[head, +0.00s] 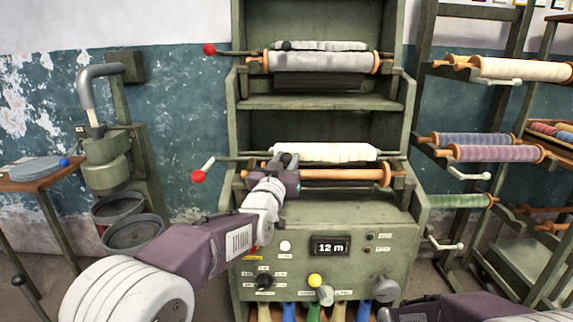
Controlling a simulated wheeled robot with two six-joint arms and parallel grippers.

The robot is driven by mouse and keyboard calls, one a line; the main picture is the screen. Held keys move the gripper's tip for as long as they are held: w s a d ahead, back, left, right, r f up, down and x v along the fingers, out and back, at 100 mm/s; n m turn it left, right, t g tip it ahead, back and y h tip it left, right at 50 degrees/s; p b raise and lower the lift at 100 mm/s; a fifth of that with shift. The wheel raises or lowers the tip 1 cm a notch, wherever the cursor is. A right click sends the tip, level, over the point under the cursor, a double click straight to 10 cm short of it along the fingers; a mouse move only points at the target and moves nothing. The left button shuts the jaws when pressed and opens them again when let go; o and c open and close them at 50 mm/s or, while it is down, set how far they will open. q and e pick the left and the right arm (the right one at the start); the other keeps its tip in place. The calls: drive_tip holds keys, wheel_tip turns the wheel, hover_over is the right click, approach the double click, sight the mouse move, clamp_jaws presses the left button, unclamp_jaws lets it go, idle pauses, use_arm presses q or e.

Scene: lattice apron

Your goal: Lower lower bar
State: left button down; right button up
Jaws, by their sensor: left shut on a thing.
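The green winding machine (255,215) stands in front of me. Its lower bar (232,158) runs across the lower bay, with a white crank handle and a red knob (198,176) at its left end. A white roll (335,152) lies along the bar, behind a bare wooden roller (340,174). My left gripper (286,165) is at the bar's middle, in front of the white roll, and is shut on the lower bar; its fingertips are partly hidden. Part of my right arm shows at the bottom right; its gripper is out of view.
The upper bar (235,52) has its own red knob and a pale roll above. The front panel holds a display (330,247), a yellow button (314,280) and knobs. A rack of thread spools (500,153) stands right. A press (105,150) and buckets (133,232) stand left.

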use_arm(q)
drive_tip(key=shift+s+f+m+t+h+b, duration=0.15)
drive_tip(key=shift+f+t+h+b, duration=0.1)
drive_tip(key=shift+f+b, duration=0.55)
drive_tip(key=shift+s+f+m+t+h+b, duration=0.15)
drive_tip(key=shift+f+t+b, duration=0.1)
drive_tip(key=shift+f+b, duration=0.55)
use_arm(e)
drive_tip(key=shift+s+f, duration=0.2)
drive_tip(key=shift+f, duration=2.2)
use_arm(q)
drive_tip(key=shift+r, duration=0.3)
drive_tip(key=c, duration=1.3)
unclamp_jaws()
drive_tip(key=shift+c, duration=0.2)
drive_tip(key=shift+o, duration=1.4)
drive_tip(key=shift+w+d, duration=0.1)
drive_tip(key=shift+w, duration=0.05)
drive_tip(key=v, duration=0.9)
use_arm(e)
drive_tip(key=shift+r, duration=0.35)
